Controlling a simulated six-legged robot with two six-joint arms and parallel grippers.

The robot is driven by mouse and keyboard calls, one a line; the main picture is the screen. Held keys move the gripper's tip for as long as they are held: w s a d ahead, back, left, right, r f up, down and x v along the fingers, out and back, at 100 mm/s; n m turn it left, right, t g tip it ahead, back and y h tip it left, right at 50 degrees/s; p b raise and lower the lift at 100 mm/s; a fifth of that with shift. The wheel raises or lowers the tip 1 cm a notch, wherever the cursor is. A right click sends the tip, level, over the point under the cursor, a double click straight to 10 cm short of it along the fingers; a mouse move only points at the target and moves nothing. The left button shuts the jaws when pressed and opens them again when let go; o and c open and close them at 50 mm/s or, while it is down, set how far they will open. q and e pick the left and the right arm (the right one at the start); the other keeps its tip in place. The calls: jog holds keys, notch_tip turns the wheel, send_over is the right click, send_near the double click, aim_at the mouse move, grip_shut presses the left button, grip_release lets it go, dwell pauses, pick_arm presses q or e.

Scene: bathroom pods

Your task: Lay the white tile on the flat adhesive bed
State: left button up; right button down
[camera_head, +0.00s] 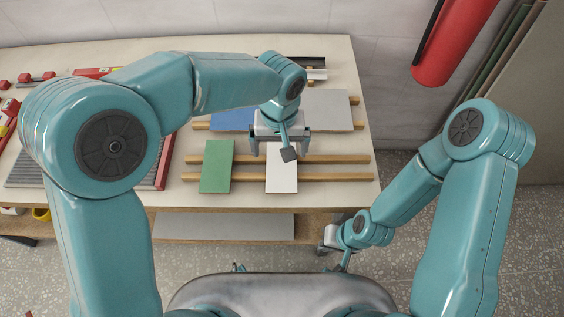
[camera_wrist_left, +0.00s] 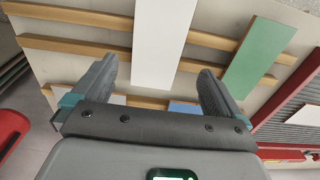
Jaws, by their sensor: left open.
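The white tile (camera_head: 281,172) lies across two wooden battens near the front right of the bench, right of a green tile (camera_head: 217,167).
A ribbed grey board (camera_head: 28,174) with red edging lies at the left of the bench, partly behind my arm. A blue tile (camera_head: 232,119) lies behind the green one. Two front battens (camera_head: 335,160) run to the right. A red cylinder (camera_head: 452,42) hangs at upper right.

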aim_at(282, 164)
pick_arm(q)
jog(key=shift+s+a+f, duration=0.1)
jog(key=shift+f, duration=0.55)
jog(key=f, duration=0.4)
jog(key=shift+d+p, duration=0.35)
jog(key=shift+p, duration=0.05)
jog(key=shift+a+f, duration=0.1)
jog(key=shift+f, duration=0.3)
jog(key=shift+w, duration=0.2)
jog(key=shift+c, duration=0.3)
jog(key=c, duration=1)
jog(key=shift+c, duration=0.2)
